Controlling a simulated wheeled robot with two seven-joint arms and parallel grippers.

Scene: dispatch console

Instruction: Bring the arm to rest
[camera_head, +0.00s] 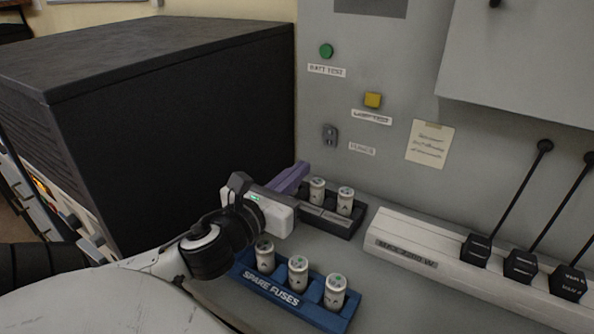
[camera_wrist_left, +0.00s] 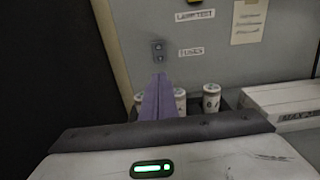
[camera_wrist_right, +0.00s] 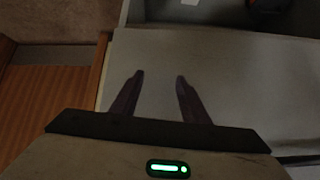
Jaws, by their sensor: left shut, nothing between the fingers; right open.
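My left arm comes in from the left in the head view. Its gripper (camera_head: 290,178) has purple fingers, shut and empty, above the left end of a dark fuse holder (camera_head: 340,228). In the left wrist view the shut fingers (camera_wrist_left: 158,97) point toward the grey panel, with white fuses just beyond and beside them. I cannot tell whether they touch anything. My right gripper (camera_wrist_right: 160,95) shows only in the right wrist view. Its two fingers are apart with nothing between them, over a plain grey surface (camera_wrist_right: 225,75).
A blue spare fuses tray (camera_head: 255,283) holds white fuses near my left wrist. A black cabinet (camera_head: 190,120) stands at left. The panel carries a green button (camera_head: 326,50), a yellow button (camera_head: 373,99) and a toggle switch (camera_head: 330,134).

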